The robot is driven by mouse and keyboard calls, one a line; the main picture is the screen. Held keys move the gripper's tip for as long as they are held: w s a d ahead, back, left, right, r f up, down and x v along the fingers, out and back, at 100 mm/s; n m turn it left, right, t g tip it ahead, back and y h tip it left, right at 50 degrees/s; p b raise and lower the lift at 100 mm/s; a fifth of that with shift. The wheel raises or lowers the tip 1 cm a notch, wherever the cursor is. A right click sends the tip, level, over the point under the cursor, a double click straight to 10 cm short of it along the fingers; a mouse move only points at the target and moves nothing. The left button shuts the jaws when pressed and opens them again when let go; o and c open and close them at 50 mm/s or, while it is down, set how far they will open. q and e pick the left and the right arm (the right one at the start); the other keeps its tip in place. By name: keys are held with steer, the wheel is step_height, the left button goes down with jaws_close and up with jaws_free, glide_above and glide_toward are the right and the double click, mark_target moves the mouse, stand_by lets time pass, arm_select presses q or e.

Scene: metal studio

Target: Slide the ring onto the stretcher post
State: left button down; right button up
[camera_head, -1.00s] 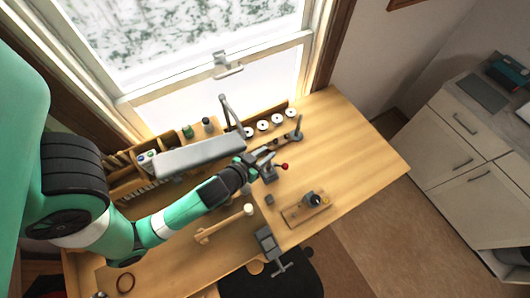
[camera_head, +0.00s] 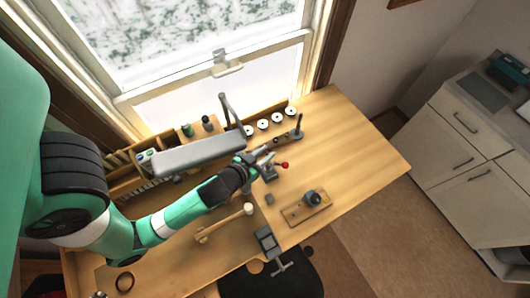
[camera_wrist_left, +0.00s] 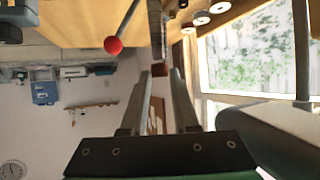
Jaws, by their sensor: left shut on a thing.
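The ring stretcher (camera_head: 269,174), a grey metal tool with a red-knobbed lever (camera_head: 284,165), stands on the bench right of the lamp. Its red knob (camera_wrist_left: 113,45) also shows in the left wrist view, beside a grey upright post (camera_wrist_left: 155,25). My left gripper (camera_head: 262,154) is close to the top of the stretcher. In the left wrist view its two fingers (camera_wrist_left: 160,75) come nearly together just by the post. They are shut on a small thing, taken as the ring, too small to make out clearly. I cannot tell whether it is around the post. My right gripper is not in view.
A grey lamp head (camera_head: 200,154) hangs left of the gripper. A tapered metal stand (camera_head: 298,130) and several white discs (camera_head: 263,125) are behind. A mallet (camera_head: 225,223), a vise (camera_head: 268,240) and a wooden block with a dark tool (camera_head: 306,208) lie nearer. The bench's right side is clear.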

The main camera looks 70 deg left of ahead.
arm_select(q)
steer(key=shift+f+b, duration=0.95)
steer(key=shift+f, duration=0.3)
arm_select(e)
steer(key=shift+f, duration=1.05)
arm_select(q)
steer(key=c, duration=0.6)
jaws_free()
